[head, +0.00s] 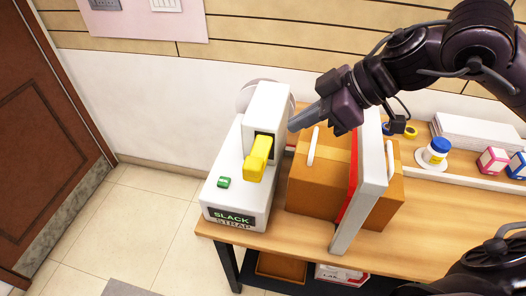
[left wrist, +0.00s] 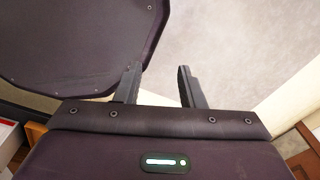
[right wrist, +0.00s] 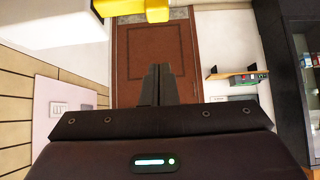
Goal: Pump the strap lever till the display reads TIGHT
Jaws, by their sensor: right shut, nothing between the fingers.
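The strapping machine (head: 235,185) is a white unit at the left end of the table. Its yellow lever (head: 257,160) sticks out of the slot in the upright housing, and it also shows at the top of the right wrist view (right wrist: 150,10). The display (head: 233,217) on the front reads SLACK, with STRAP printed below. A green button (head: 223,182) sits on its top. A red strap (head: 357,175) runs over the cardboard box (head: 318,175). My right gripper (head: 292,127) is shut and empty, just right of the housing, apart from the lever. My left gripper (left wrist: 158,85) is open and empty.
A white frame (head: 362,190) stands around the box. Tape rolls (head: 410,131), a blue-capped jar (head: 438,150), small boxes (head: 492,160) and a white stack (head: 475,133) lie to the right. The floor left of the table is clear up to the brown door (head: 40,130).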

